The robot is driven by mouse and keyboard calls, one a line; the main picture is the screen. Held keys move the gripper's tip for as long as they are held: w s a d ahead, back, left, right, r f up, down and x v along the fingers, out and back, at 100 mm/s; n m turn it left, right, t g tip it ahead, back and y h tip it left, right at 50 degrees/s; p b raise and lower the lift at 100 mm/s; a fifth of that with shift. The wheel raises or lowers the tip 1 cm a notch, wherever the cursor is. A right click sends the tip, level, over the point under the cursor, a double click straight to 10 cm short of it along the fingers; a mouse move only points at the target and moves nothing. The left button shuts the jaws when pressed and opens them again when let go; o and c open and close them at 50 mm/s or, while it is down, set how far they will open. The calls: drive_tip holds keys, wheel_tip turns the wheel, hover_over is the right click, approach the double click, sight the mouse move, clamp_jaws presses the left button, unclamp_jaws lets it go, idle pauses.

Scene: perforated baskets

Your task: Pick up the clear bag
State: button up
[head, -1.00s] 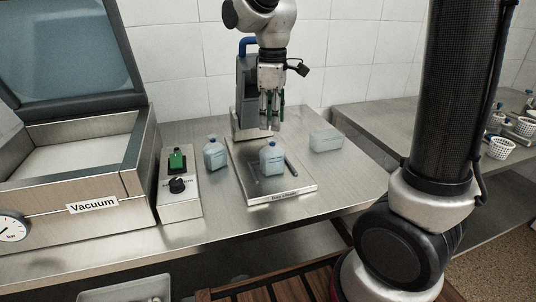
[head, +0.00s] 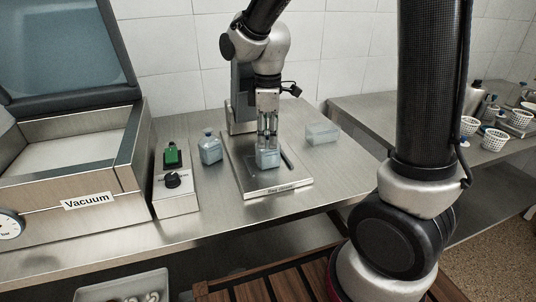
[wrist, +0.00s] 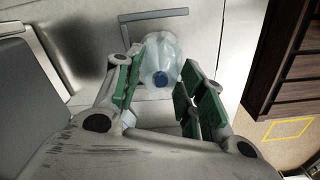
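A clear, crinkled pouch-like thing with a blue cap inside or on it, apparently the clear bag (head: 268,159), stands on a flat metal plate (head: 287,186) with a label on its front edge. In the wrist view the clear bag (wrist: 161,55) lies between the green finger pads. My gripper (head: 267,138) points down right over it. In the wrist view my gripper (wrist: 160,88) has its fingers apart, one on each side of the bag. Whether a pad touches it is hard to tell.
A blue-capped bottle (head: 210,148) stands left of the plate, beside a control box (head: 173,190). A pale translucent block (head: 322,133) lies to the right. The vacuum machine (head: 75,175) fills the left. White baskets (head: 495,139) stand on the far right bench.

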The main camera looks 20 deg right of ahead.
drive_tip(key=shift+f, duration=0.1)
clamp_jaws()
idle(0.4)
